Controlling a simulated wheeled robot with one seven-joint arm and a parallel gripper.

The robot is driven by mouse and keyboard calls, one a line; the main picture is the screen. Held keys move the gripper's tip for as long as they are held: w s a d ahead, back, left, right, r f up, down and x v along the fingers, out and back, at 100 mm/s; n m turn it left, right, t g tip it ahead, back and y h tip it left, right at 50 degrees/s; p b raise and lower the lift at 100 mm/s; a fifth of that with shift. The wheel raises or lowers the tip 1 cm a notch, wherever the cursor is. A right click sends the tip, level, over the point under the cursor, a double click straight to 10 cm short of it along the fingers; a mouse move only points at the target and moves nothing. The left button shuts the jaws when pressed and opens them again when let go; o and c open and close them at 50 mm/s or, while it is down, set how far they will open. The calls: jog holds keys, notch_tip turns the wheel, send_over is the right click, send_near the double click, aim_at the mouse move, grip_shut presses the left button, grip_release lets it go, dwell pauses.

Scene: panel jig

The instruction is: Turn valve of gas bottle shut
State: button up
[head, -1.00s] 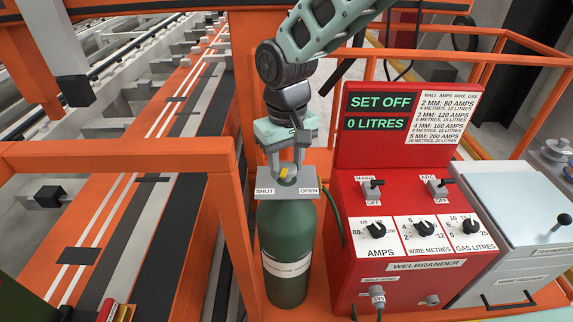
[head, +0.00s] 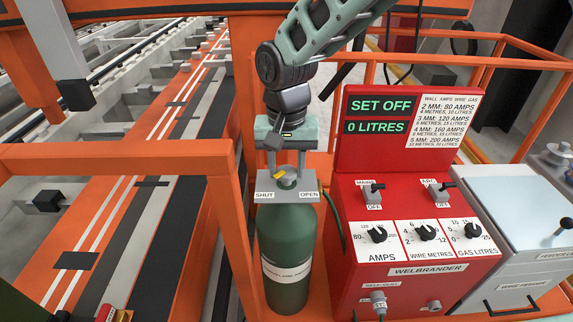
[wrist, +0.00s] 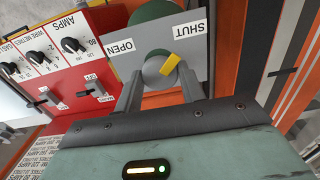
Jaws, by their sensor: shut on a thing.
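The green gas bottle (head: 285,255) stands upright left of the red welding set. A grey plate (head: 287,191) at its top carries a SHUT label (head: 265,195) on the left and an OPEN label (head: 309,195) on the right. The round grey valve knob (wrist: 158,72) has a yellow pointer (wrist: 170,65), which also shows in the head view (head: 280,176). The pointer slants toward the SHUT side. My gripper (wrist: 161,84) comes from above, its two fingers either side of the knob and shut on it. The fingers hide the knob's sides in the wrist view.
The red welding set (head: 410,230) stands close on the right, its display reading SET OFF and 0 LITRES. An orange frame post (head: 235,230) stands close on the left. A white wire feeder box (head: 510,215) is at the far right.

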aim_at(287, 170)
jog(key=shift+r, duration=0.1)
jog(key=o, duration=1)
jog(key=shift+c, duration=0.2)
notch_tip(287, 170, up, 17)
jog(key=b, duration=0.3)
jog(key=shift+r, duration=0.15)
jog(key=s+d+f+n+b, duration=0.1)
jog(key=s+d+f+n, duration=0.3)
jog(key=s+f, duration=0.5)
jog(key=s+d+f+n+b, duration=0.1)
jog(key=s+d+f+n, duration=0.3)
jog(key=s, duration=1)
jog(key=d+f, duration=0.3)
jog(key=f, duration=0.2)
jog(key=shift+s+d+y, duration=0.3)
jog(key=shift+s, duration=0.1)
